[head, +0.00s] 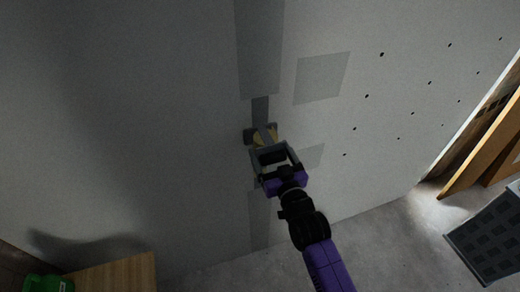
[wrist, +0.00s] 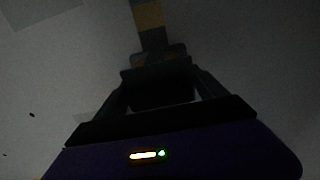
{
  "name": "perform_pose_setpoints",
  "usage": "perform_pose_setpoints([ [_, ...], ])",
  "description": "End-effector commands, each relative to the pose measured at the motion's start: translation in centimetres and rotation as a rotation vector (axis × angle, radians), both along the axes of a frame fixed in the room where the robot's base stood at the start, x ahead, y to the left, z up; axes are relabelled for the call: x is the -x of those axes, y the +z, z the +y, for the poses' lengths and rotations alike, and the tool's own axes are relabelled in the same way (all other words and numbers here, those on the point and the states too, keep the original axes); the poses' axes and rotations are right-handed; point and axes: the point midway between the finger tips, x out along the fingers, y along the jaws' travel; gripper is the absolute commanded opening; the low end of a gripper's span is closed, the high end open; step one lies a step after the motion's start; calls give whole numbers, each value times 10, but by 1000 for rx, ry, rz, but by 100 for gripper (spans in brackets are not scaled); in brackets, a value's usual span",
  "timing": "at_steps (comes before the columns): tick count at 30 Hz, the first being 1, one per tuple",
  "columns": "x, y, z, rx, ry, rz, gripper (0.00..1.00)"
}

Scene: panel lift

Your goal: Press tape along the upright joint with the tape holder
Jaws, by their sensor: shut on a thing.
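The upright joint (head: 258,50) runs down the grey wall as a broad, darker vertical band. A short, still darker strip (head: 260,108), which looks like tape, lies on the joint just above my gripper. My gripper (head: 270,150) is shut on the tape holder (head: 263,135), a small dark grey and yellowish piece at or very near the joint. I cannot tell whether it touches the wall. In the wrist view the holder (wrist: 158,55) is dim between the fingertips (wrist: 158,75), with a dark and yellow banded strip (wrist: 148,14) beyond it. My gripper and arm hide part of the lower joint.
Square grey patches (head: 322,78) and several dark dots (head: 382,55) mark the wall right of the joint. A wooden surface (head: 115,275) and a green object (head: 45,284) are at lower left. Wooden boards (head: 485,145) and a dark grey crate-like object (head: 490,240) stand at right. Floor (head: 400,235) shows between.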

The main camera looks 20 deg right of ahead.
Motion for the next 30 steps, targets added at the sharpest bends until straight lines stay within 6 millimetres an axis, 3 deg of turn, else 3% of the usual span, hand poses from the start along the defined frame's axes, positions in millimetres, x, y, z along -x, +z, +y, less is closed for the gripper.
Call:
perform_pose_setpoints([
  [3,-1,15,0,0,1,-7,33],
  [13,-2,33,0,0,1,-8,33],
  [24,0,73,0,2,1,-10,33],
  [30,1,83,0,1,0,-6,33],
])
